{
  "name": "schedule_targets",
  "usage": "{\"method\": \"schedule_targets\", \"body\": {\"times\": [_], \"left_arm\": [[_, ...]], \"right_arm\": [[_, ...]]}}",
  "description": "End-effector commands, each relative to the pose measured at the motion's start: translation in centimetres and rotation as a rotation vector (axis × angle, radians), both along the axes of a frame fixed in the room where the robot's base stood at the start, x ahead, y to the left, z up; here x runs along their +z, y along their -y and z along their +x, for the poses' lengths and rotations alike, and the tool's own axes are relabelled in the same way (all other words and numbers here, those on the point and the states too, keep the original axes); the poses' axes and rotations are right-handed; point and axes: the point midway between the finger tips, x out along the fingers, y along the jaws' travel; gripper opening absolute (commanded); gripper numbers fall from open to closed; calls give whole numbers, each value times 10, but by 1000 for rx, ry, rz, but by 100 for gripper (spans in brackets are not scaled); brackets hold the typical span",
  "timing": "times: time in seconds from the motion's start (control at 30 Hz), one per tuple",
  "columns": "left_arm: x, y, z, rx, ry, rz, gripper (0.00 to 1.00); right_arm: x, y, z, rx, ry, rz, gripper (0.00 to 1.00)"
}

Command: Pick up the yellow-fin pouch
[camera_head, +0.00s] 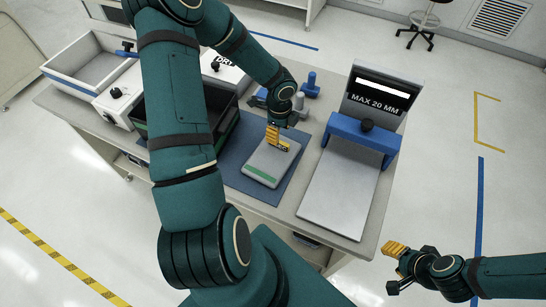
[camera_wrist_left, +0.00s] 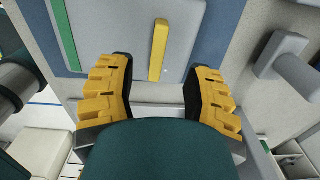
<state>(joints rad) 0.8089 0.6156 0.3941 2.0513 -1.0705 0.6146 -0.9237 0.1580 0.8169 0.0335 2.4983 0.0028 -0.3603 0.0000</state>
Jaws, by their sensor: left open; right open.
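The pouch (camera_head: 263,174) is a flat grey packet with a green stripe, lying on a blue mat (camera_head: 229,171) on the bench. In the left wrist view the pouch (camera_wrist_left: 112,30) shows its narrow yellow fin (camera_wrist_left: 158,50); in the head view the fin is mostly hidden by my gripper. My left gripper (camera_wrist_left: 160,74) is open, with one finger on each side of the fin's near end. In the head view my left gripper (camera_head: 278,140) is over the pouch's far end; contact cannot be told. My right gripper (camera_head: 398,252) is open and empty, off the bench at lower right.
A sealer marked MAX 20 MM with a blue bar (camera_head: 360,138) and grey plate (camera_head: 340,197) stands right of the mat. Blue and grey posts (camera_head: 309,84) stand behind the pouch. A dark bin (camera_head: 228,125) and a white tray (camera_head: 84,66) are at left.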

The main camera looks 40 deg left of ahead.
Motion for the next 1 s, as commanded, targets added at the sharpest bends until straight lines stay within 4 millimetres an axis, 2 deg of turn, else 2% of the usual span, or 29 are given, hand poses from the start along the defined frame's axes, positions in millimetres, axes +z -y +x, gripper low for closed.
{"method": "schedule_targets", "body": {"times": [0.23, 0.5, 0.83, 0.87, 0.9, 1.0], "left_arm": [[-18, 3, -1, 0, 0, -3, 50], [-54, 8, -2, 1, -2, -2, 50], [-59, 8, -2, 1, 0, -1, 50], [-59, 8, -2, 1, 0, -1, 46], [-59, 8, -2, 1, 0, -1, 32], [-59, 8, -2, 1, 0, -1, 0]], "right_arm": [[-2, 0, 0, 0, 0, 0, 47], [-7, 0, 0, 0, 0, -1, 47], [-7, 0, 0, 0, 1, -1, 47], [-7, 0, 0, 0, 1, -1, 47], [-7, 0, 0, 0, 1, -1, 47], [-7, 0, 0, 0, 1, -1, 47]]}}
